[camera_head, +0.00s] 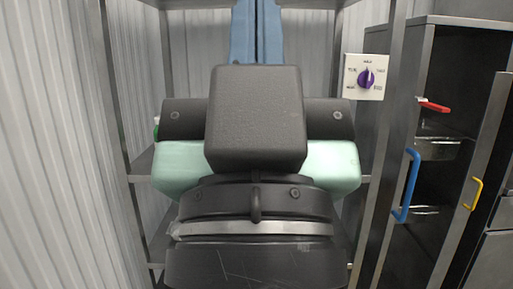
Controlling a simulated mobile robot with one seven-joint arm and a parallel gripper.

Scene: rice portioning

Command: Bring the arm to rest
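My own arm fills the middle of the head view, close to the camera. I see a black block with dark and pale mint-green parts on both sides, and a black rounded section with a light band below it. I cannot make out my gripper or its fingertips. No held object shows. The arm hides much of what lies behind it.
A metal rack (116,90) stands behind the arm, before corrugated walls. Two blue upright strips (243,35) show above the arm. A white panel with a purple knob (366,78) is at right. Dark cabinets with red (433,106), blue (407,186) and yellow (474,194) handles stand further right.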

